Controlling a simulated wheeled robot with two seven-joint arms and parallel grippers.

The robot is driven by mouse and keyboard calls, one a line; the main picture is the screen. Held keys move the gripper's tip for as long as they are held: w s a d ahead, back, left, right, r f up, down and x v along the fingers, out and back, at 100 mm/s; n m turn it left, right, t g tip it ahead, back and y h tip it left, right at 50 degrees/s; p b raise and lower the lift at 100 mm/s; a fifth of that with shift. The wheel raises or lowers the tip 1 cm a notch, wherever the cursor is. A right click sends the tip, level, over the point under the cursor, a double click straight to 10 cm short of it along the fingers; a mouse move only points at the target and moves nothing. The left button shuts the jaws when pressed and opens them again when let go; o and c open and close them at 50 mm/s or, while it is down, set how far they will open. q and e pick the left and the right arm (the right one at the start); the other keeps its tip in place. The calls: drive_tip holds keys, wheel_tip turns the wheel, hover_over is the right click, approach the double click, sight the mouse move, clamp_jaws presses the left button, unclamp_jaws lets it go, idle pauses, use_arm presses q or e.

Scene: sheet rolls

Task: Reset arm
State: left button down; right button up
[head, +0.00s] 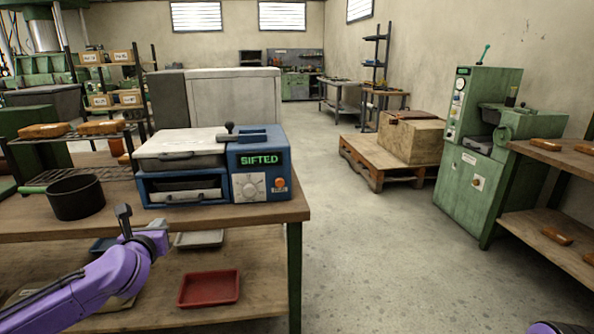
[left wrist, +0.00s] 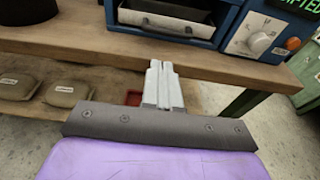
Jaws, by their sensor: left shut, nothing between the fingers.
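My left gripper (head: 158,228) is in front of the workbench (head: 282,213), at about the height of its top edge. In the left wrist view its two grey fingers (left wrist: 161,70) are closed together with nothing between them. They point toward the bench edge below the blue machine. My left arm comes in purple from the lower left. A small purple and dark part of my right arm shows at the bottom right of the head view; its gripper is not visible.
A blue machine reading SIFTED (head: 248,183) and a black pot (head: 76,198) stand on the bench. A red tray (head: 209,288) lies on the lower shelf. A green machine (head: 478,160) and a pallet (head: 372,165) stand right. The middle floor is clear.

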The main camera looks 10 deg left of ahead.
use_arm(q)
drive_tip(key=s+d+f+m+g+h+p, duration=0.2)
drive_tip(key=d+f+m+h, duration=0.2)
drive_tip(key=d+f+m, duration=0.9)
drive_tip(key=s+d+f+m+g+p, duration=0.2)
drive_tip(key=s+d+f+m+g, duration=0.1)
drive_tip(key=s+d+f+m, duration=0.4)
drive_tip(key=s+a+f+m+g+p, duration=0.1)
drive_tip(key=s+f+m+g, duration=0.1)
drive_tip(key=s, duration=0.6)
drive_tip(key=s+a+f+m+g+p, duration=0.1)
drive_tip(key=s+f+m+g+p, duration=0.1)
drive_tip(key=s+f+m, duration=0.3)
drive_tip(key=s+a+f+m+g+y+p, duration=0.1)
drive_tip(key=s+f+m+g, duration=0.1)
drive_tip(key=s+m, duration=0.4)
drive_tip(key=s+f, duration=0.1)
drive_tip(key=s, duration=0.4)
drive_tip(key=shift+s+f+m+p, duration=0.2)
drive_tip(key=shift+s+m+p, duration=0.05)
drive_tip(key=shift+m+p, duration=0.15)
drive_tip(key=shift+w, duration=0.1)
